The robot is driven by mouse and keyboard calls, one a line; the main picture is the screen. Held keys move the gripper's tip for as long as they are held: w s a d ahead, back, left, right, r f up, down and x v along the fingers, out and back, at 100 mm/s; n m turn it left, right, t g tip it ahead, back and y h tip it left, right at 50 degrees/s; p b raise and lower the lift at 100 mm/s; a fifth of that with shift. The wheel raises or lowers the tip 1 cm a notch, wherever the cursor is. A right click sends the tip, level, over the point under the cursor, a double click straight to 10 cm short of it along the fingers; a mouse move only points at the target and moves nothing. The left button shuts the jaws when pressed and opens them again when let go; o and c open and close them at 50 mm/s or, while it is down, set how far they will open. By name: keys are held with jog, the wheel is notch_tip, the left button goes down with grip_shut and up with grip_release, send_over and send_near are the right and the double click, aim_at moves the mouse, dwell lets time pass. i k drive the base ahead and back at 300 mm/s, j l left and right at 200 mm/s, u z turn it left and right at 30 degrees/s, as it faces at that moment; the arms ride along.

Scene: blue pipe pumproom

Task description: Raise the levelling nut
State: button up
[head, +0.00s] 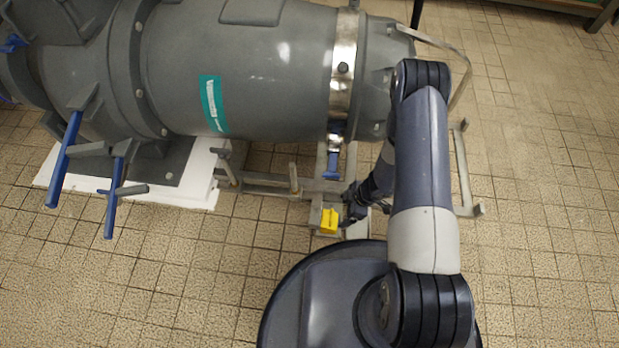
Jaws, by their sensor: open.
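My gripper (354,206) is low down beside the frame under the grey pump, at the end of my arm. It shows small and dark, and my arm hides part of it. It is open, and I see nothing held in it. A yellow block (329,221) sits just left of it on a pale metal foot. A blue threaded-looking part (332,164) stands above, under the shiny clamp band (343,65). I cannot make out the levelling nut for certain; it may be hidden by my gripper or too small to tell.
The large grey pump body (260,65) fills the upper left. Metal rails (275,184) run below it, and blue-handled bolts (112,205) stick out at left. A bent metal frame (464,165) stands right of my arm. Tiled floor (545,200) is clear at right.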

aim_at(222, 153)
jog(key=u, duration=1.45)
